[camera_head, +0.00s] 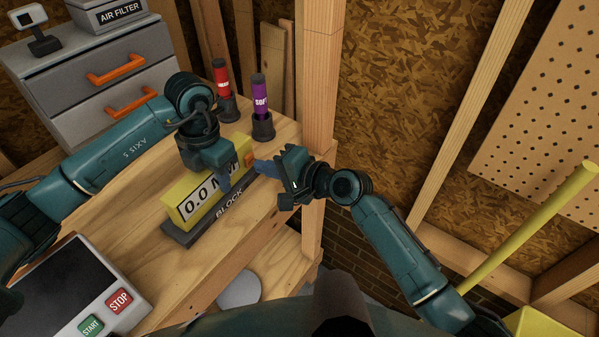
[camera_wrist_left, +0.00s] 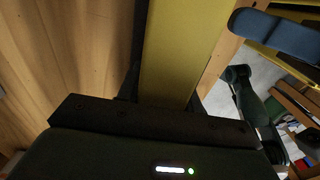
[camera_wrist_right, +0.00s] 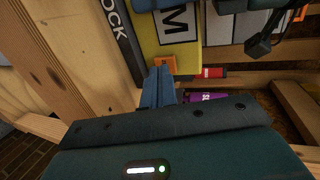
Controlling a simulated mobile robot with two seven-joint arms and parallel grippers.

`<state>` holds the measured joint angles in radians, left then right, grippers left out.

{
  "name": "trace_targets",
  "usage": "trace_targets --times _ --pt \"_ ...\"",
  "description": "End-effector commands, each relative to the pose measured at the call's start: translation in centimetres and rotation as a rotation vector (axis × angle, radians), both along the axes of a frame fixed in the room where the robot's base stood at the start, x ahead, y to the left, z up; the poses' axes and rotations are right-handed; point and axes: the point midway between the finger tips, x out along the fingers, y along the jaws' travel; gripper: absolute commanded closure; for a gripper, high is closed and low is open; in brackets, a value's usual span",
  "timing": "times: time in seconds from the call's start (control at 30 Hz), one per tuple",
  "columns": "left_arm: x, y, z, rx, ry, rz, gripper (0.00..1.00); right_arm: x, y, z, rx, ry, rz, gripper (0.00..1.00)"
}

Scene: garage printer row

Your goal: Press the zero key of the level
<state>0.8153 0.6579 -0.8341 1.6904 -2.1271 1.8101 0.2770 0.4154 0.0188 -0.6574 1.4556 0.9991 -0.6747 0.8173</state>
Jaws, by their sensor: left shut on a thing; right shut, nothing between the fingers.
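The yellow level (camera_head: 180,214) shows a display reading 0.0 and stands on the dark block (camera_head: 196,235) on the workbench. My left gripper (camera_head: 222,180) comes down from above and is shut on the level, whose yellow top fills the middle of the left wrist view (camera_wrist_left: 180,50). The orange zero key (camera_head: 249,160) is at the level's right end. My right gripper (camera_head: 264,168) is shut and empty, its blue fingertips right at the key. In the right wrist view the key (camera_wrist_right: 165,62) sits just beyond the fingertips; I cannot tell whether they touch.
Red (camera_head: 222,78) and purple (camera_head: 259,95) tubes stand in dark holders behind the level. A panel with START and STOP buttons (camera_head: 119,300) is at the bench's front left. A wooden post (camera_head: 318,80) rises behind my right gripper. A grey drawer cabinet (camera_head: 50,70) stands back left.

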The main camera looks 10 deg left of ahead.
Motion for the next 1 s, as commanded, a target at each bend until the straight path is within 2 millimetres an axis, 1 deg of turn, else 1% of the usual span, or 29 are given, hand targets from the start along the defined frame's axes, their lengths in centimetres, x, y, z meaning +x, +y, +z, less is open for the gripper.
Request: trace_targets --times 0.03,0.2,0.3,0.43,0.6,1.0 --pt "0.0 0.1 0.0 0.002 -0.001 0.003 0.92 -0.5 -1.4 -0.1 -0.004 -0.001 -0.004 1.0" --pt "0.1 0.3 0.0 0.005 -0.001 0.007 0.92 -2.1 -4.8 1.2 -0.006 -0.002 -0.004 1.0" --pt "0.1 0.3 0.0 0.006 -0.001 0.008 0.92 -2.9 -6.5 1.8 -0.005 0.0 -0.004 1.0" --pt "0.1 0.4 0.0 0.008 0.0 0.01 0.92 -3.7 -8.3 2.4 -0.005 -0.002 -0.005 1.0" --pt "0.1 0.4 0.0 0.008 0.0 0.01 0.92 -4.3 -9.3 2.8 -0.003 0.0 -0.004 1.0" --pt "0.1 0.4 0.0 0.008 -0.001 0.011 0.92 -4.3 -9.4 2.9 -0.003 0.0 -0.005 1.0"
